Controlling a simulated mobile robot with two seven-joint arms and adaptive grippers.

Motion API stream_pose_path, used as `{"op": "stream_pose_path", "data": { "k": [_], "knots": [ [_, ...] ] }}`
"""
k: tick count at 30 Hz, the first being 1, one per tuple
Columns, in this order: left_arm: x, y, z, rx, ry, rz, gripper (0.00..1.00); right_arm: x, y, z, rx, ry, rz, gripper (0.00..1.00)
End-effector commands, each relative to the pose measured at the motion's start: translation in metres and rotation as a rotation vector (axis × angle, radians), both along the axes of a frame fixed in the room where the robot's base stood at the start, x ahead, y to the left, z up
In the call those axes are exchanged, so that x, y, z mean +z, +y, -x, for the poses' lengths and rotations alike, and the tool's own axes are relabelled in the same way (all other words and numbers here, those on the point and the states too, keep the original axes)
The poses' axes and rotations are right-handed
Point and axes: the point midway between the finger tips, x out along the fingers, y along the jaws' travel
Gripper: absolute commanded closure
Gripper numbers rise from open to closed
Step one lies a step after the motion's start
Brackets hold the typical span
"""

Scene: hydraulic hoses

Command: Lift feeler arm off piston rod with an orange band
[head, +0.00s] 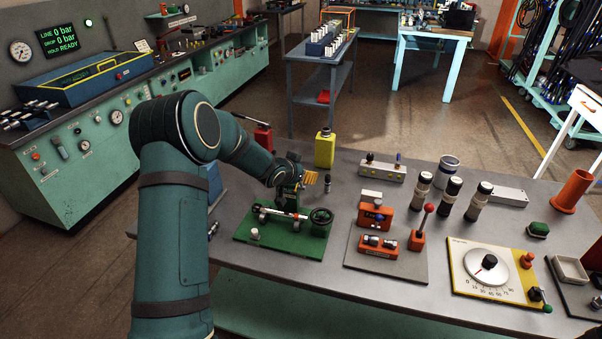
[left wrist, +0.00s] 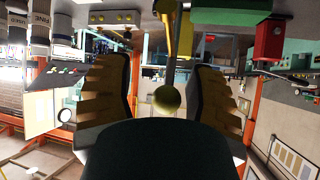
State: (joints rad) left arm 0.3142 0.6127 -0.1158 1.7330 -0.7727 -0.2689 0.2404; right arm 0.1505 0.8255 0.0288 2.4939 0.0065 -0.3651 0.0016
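A green base plate (head: 270,244) on the bench carries a low mechanism with a pale horizontal rod (head: 284,213) and a dark handwheel (head: 321,216). A reddish-orange band seems to show on the rod, small in the head view. My left gripper (head: 310,178) is above the back of the plate, its yellow-ridged pads to the right. In the left wrist view, my left gripper (left wrist: 160,82) has its fingers apart. A yellow stem with a round knob (left wrist: 167,98), perhaps the feeler arm, shows between them with gaps both sides. Contact with the rod is unclear. My right gripper is not in view.
Right of the plate, a grey panel holds orange blocks (head: 376,217) and a red-knobbed lever (head: 419,238). Several dark-and-white cylinders (head: 450,197) stand farther right, beside a yellow dial panel (head: 494,271).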

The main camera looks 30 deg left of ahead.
Motion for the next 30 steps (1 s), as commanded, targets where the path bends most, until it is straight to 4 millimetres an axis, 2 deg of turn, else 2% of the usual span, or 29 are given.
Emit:
{"op": "stream_pose_path", "data": {
  "k": [8,21,30],
  "knots": [
    [0.004,0.002,0.010,0.004,0.005,0.001,0.45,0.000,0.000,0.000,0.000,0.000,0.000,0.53],
    [0.052,0.002,0.074,0.002,0.002,0.000,0.45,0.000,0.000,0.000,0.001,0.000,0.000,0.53],
    [0.068,0.001,0.096,0.000,0.001,0.000,0.45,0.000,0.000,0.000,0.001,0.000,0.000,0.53]
  ]
}}
